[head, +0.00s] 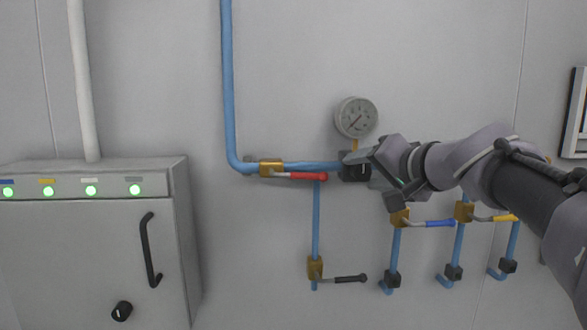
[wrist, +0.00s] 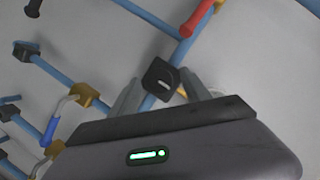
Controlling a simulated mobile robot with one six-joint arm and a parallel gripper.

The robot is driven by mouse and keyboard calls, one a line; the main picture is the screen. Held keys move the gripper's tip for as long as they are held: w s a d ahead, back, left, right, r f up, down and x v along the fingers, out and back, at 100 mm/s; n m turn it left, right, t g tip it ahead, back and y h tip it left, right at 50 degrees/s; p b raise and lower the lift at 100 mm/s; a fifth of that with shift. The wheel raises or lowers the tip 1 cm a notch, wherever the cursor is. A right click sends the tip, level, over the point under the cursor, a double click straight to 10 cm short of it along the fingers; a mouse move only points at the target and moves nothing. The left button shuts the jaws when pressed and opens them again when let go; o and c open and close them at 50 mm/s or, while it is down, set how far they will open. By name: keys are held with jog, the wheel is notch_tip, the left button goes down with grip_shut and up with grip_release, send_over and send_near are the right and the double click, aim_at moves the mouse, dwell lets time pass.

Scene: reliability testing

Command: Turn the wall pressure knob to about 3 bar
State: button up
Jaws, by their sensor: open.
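The black pressure knob (head: 354,168) sits on the blue pipe just below the round gauge (head: 356,117). The gauge needle seems to point to the lower left, but the numbers are too small to read. My gripper (head: 371,170) is right at the knob, coming from the right and partly hiding it. In the wrist view my gripper (wrist: 160,88) is open, with one finger on either side of the knob. I cannot tell whether the fingers touch it.
A red-handled valve (head: 308,176) lies left of the knob. A black-handled valve (head: 348,278) is below it, and blue (head: 439,223) and yellow (head: 503,217) handled valves are under my arm. A grey cabinet (head: 95,240) with green lights stands at the left.

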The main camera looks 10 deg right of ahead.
jog(key=shift+s+d+r, duration=0.1)
jog(key=shift+s+r, duration=0.05)
jog(key=shift+s, duration=0.2)
jog(key=shift+c, duration=0.5)
jog(key=shift+w, duration=0.1)
grip_shut()
jog(key=shift+f+b, duration=0.2)
jog(key=shift+b, duration=0.25)
jog(key=m+b, duration=0.1)
jog(key=b, duration=0.1)
jog(key=m+y+b, duration=0.1)
jog(key=b, duration=0.1)
jog(key=shift+f+t, duration=0.25)
jog(key=shift+t, duration=0.15)
jog(key=m+t+y+b, duration=0.1)
jog(key=m+b, duration=0.3)
jog(key=b, duration=0.1)
jog(key=shift+d+f, duration=0.1)
jog(key=m+t+b, duration=0.1)
jog(key=m+b, duration=0.3)
jog(key=shift+t+y, duration=0.4)
jog(key=shift+m+t+b, duration=0.7)
jog(key=shift+m+b, duration=0.6)
jog(key=shift+m, duration=0.6)
jog(key=shift+m+h, duration=0.3)
